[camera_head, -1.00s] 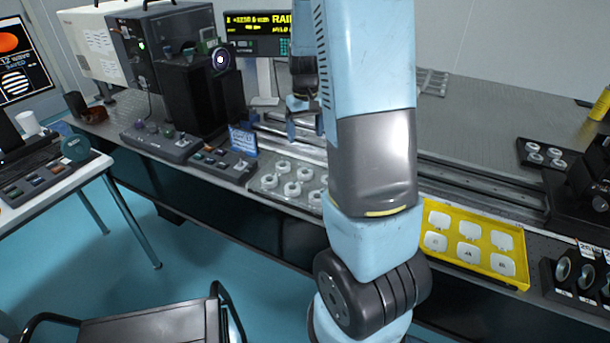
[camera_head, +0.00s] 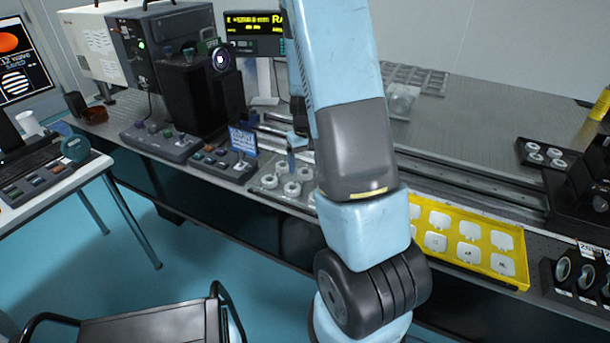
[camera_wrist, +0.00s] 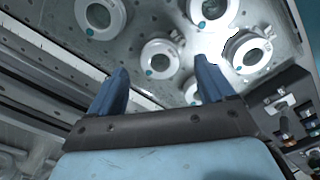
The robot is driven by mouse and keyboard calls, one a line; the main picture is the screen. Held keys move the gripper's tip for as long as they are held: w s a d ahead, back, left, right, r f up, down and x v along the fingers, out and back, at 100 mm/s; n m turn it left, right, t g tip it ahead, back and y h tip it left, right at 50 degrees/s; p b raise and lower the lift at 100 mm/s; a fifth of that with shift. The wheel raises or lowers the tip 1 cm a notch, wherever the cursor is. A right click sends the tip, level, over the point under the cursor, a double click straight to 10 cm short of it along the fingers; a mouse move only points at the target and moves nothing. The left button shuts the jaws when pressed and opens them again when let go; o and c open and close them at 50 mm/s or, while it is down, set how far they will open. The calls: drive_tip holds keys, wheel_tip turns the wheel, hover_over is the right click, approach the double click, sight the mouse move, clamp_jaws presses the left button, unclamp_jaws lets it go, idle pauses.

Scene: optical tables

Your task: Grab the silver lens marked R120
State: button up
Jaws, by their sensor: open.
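Several silver-white ring-mounted lenses (camera_head: 292,188) sit in a clear tray (camera_head: 262,186) on the optical table. In the wrist view they show as round rings with teal dots, one of them (camera_wrist: 160,60) between and beyond my fingertips, another (camera_wrist: 250,50) to the right beside a bright glare. No R120 marking is legible, so I cannot tell which lens bears it. My gripper (camera_wrist: 160,78) is open, with two blue fingers apart and nothing between them. In the head view a blue finger shows just above the tray; my arm hides the rest of the gripper and the tray's right part.
A yellow tray (camera_head: 524,284) of white square pieces lies to the right. A control box (camera_head: 220,163) with a blue sign (camera_head: 243,140) stands left of the lens tray. Long rails (camera_head: 470,190) run behind. Lens holders (camera_head: 563,270) stand at the far right.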

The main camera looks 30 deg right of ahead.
sight(305, 174)
drive_tip(key=shift+f, duration=1.4)
drive_tip(key=c, duration=1.1)
